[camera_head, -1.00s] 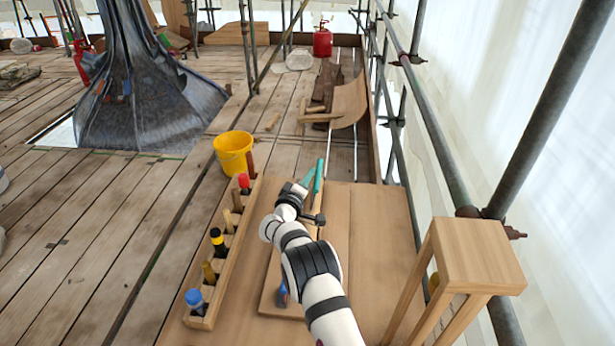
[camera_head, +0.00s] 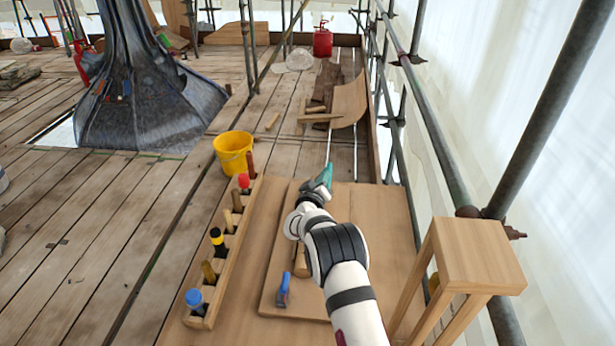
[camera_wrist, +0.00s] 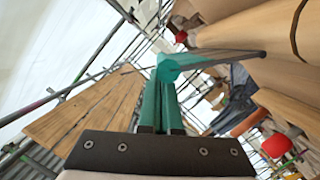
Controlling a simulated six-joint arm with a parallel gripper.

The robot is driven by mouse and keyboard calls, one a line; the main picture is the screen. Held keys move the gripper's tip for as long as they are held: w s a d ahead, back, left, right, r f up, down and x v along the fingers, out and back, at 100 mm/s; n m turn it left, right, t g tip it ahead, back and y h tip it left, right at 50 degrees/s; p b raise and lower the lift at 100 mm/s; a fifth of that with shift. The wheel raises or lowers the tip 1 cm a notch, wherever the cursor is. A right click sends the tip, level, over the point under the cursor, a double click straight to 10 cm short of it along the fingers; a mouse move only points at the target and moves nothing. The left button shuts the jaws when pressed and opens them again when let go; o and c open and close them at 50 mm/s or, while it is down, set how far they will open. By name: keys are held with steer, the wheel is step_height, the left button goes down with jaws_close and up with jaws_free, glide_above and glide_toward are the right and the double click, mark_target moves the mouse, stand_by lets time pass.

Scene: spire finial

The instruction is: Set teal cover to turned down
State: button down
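My gripper (camera_head: 321,184) is over the far part of the wooden board on the bench. In the wrist view its two long teal-green fingers (camera_wrist: 160,106) lie side by side with almost no gap. A round teal end (camera_wrist: 168,68) shows at their tips, with a grey-green bar (camera_wrist: 215,58) running right from it. It looks like part of the teal cover. I cannot tell whether the fingers touch it or whether it is held. In the head view the cover's teal merges with the fingers, so its tilt is unclear.
A blue-handled tool (camera_head: 283,290) lies on the board (camera_head: 270,305). A rack (camera_head: 222,262) of several tools stands left, with a yellow bucket (camera_head: 234,153) beyond. A wooden stool (camera_head: 478,255) and scaffold pole (camera_head: 440,150) stand right. The bench's right part is clear.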

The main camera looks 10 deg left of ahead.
steer(key=d+f, duration=0.3)
steer(key=d, duration=0.1)
steer(key=shift+d+f, duration=0.25)
steer(key=shift+f, duration=0.15)
steer(key=shift+d+f, duration=0.35)
steer(key=shift+f, duration=0.7)
